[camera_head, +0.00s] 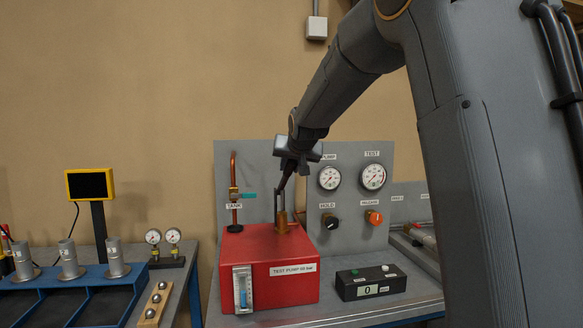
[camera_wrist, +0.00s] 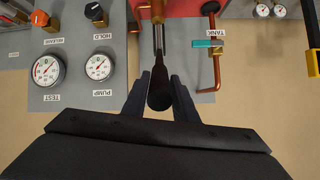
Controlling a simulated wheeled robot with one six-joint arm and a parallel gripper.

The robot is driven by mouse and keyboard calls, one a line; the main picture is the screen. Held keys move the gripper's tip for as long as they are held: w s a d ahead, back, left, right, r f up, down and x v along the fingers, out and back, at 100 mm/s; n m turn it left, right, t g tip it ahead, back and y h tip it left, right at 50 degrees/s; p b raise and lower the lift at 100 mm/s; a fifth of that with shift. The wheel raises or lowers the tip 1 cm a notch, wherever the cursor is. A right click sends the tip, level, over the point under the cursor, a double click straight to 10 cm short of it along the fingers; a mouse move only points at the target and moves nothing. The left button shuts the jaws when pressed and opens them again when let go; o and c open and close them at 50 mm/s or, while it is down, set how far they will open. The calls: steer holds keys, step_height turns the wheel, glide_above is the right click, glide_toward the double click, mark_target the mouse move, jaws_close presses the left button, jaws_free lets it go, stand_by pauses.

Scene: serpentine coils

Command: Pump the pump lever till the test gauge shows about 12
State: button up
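The red test pump (camera_head: 270,268) stands on the bench, with a brass post (camera_head: 282,222) on top. The pump lever rises from it; its dark round-ended handle (camera_wrist: 160,99) shows in the wrist view. My gripper (camera_wrist: 160,85) has one finger on each side of the handle and appears closed on it. In the head view my gripper (camera_head: 288,170) is above the pump, with the lever about upright. The test gauge (camera_head: 373,177) is on the grey panel; it also shows in the wrist view (camera_wrist: 47,71). Its needle is too small to read surely.
The pump gauge (camera_head: 329,178), black hold knob (camera_head: 330,221) and orange release knob (camera_head: 374,218) share the panel. A copper tank pipe (camera_head: 234,190) with a teal handle stands left of the lever. A black box (camera_head: 370,281) reading 0 sits right of the pump.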

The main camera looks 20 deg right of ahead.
steer(key=o, duration=0.3)
steer(key=shift+a, duration=0.1)
steer(key=shift+s, duration=0.1)
steer(key=shift+s+r, duration=0.15)
steer(key=shift+s, duration=0.1)
steer(key=shift+b+v, duration=1.4)
steer(key=shift+v, duration=2.1)
